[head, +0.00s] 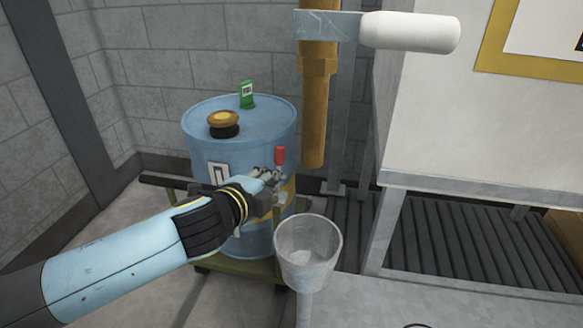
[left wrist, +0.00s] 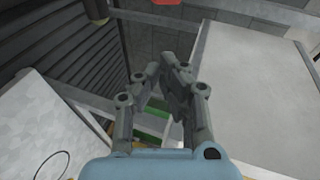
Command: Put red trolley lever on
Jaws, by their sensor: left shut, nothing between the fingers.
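The red lever (head: 280,155) stands upright at the right side of the blue drum (head: 240,140), on the trolley (head: 225,262) that carries the drum. My left gripper (head: 276,178) is in front of the drum, just below and beside the red lever. Whether it touches the lever I cannot tell. Its fingers are shut with nothing between them. They also show in the left wrist view (left wrist: 160,72), together at the centre. A red patch (left wrist: 167,2) shows at the top edge there. My right gripper is not in view.
A translucent funnel cup (head: 308,250) stands in front of the drum. A yellow-brown vertical pipe (head: 315,110) with a white-handled lever (head: 410,32) hangs to the right. A dark slatted grate (head: 470,240) lies at the right. A trolley handle bar (head: 160,181) sticks out left.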

